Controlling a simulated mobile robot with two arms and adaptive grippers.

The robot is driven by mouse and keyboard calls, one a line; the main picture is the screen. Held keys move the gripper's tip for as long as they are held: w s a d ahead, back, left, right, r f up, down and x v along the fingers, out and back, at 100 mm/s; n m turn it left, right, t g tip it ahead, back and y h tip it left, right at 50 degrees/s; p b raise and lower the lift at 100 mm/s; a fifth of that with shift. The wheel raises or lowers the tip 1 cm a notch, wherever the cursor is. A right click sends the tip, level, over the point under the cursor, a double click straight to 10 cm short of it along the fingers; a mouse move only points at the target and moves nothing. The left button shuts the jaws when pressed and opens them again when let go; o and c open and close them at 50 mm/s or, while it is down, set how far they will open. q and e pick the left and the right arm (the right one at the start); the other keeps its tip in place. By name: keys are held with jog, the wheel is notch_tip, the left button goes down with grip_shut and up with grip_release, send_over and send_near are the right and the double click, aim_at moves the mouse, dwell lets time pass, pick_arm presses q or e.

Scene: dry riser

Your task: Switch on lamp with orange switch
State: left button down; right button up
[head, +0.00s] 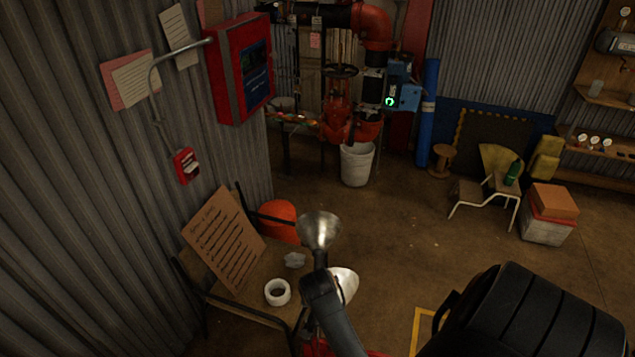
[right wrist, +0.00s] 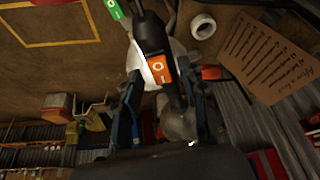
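The lamp (head: 335,315) has a black stem and a silvery cone-shaped head, and it rises from the bottom of the head view. In the right wrist view, which looks upside down, its orange switch (right wrist: 160,69), marked O and I, sits on the black stem. A green switch (right wrist: 113,9) shows on another piece at the top edge. My right gripper (right wrist: 164,100) is open, its two dark fingers apart on either side of the stem in that picture. I cannot tell the depth between them. I see no left gripper in either view.
Behind the stem is a white rounded shade (head: 346,283). A corrugated wall (head: 75,200) stands at left. The floor (head: 400,240) behind is open.

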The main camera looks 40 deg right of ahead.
grip_shut()
jog(key=shift+w+d+r+g, duration=0.15)
jog(key=shift+w+d+g, duration=0.05)
jog(key=shift+g, duration=0.1)
jog(key=shift+w+d+g+y, duration=0.15)
jog(key=shift+w+g+y, duration=0.05)
jog(key=shift+g+y, duration=0.6)
pick_arm(q)
jog(key=shift+w, duration=0.35)
pick_arm(e)
jog(key=shift+d+g+y, duration=0.1)
jog(key=shift+g+y, duration=0.4)
jog(key=shift+y, duration=0.2)
jog(key=shift+c, duration=0.4)
grip_release()
jog(key=shift+o, duration=1.3)
pick_arm(q)
jog(key=shift+d, duration=0.15)
pick_arm(e)
jog(key=shift+w, duration=0.15)
